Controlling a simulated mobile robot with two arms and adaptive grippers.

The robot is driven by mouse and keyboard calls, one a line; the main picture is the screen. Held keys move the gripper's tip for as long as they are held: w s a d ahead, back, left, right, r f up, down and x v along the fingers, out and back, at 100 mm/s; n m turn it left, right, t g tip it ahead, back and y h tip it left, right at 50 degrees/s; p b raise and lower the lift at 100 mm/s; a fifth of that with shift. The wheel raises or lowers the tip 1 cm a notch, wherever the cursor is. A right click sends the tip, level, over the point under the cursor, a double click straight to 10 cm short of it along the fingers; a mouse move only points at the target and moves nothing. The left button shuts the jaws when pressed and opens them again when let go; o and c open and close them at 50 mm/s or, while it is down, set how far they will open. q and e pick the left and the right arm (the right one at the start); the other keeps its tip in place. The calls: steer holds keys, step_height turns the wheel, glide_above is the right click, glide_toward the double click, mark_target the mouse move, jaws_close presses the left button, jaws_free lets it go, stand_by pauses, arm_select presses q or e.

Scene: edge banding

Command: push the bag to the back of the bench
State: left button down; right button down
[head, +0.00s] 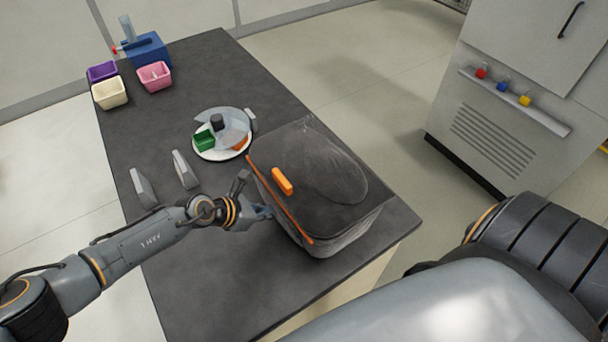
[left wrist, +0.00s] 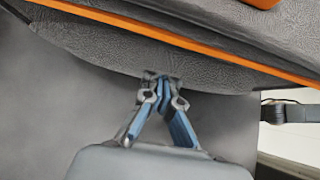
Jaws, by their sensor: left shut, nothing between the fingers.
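The bag (head: 330,190) is dark grey with an orange stripe along its near left edge and an orange handle or tag on top. It stands on the dark bench (head: 200,285), toward the right edge. My left gripper (head: 262,212) is shut and empty at the bag's left side. In the left wrist view the closed fingertips (left wrist: 163,82) are at the bag's side (left wrist: 130,50), below the orange stripe; they look to be touching it or very near. My right gripper is not in view; a large dark and grey arm part of mine fills the lower right of the head view.
A round plate (head: 206,154) with a green box (head: 204,140) and a clear disc lies behind the bag. Two grey blocks (head: 185,170) stand to the left. Purple, cream and pink bins (head: 154,77) and a blue device (head: 147,50) occupy the far end. A grey cabinet (head: 500,110) stands right.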

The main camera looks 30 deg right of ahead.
mark_target(279, 203)
arm_select(q)
steer(key=shift+d+b, duration=0.9)
steer(key=shift+d, duration=1.3)
steer(key=shift+d+f+b, duration=0.1)
steer(key=shift+d+b, duration=1.05)
steer(key=shift+d, duration=0.65)
steer(key=shift+a+r+p, duration=0.35)
steer(key=shift+r+p, duration=0.1)
steer(key=shift+p, duration=0.15)
steer(key=a+p, duration=0.1)
steer(key=a+r+p, duration=0.1)
steer(key=a+p, duration=0.1)
steer(key=shift+a+r, duration=0.15)
steer(key=shift+r, duration=0.15)
steer(key=shift+a+r+p, duration=0.2)
steer(key=shift+a+p, duration=0.15)
steer(key=shift+a, duration=0.2)
steer(key=shift+a+r+p, duration=0.2)
steer(key=shift+a+p, duration=0.1)
steer(key=shift+a, duration=0.2)
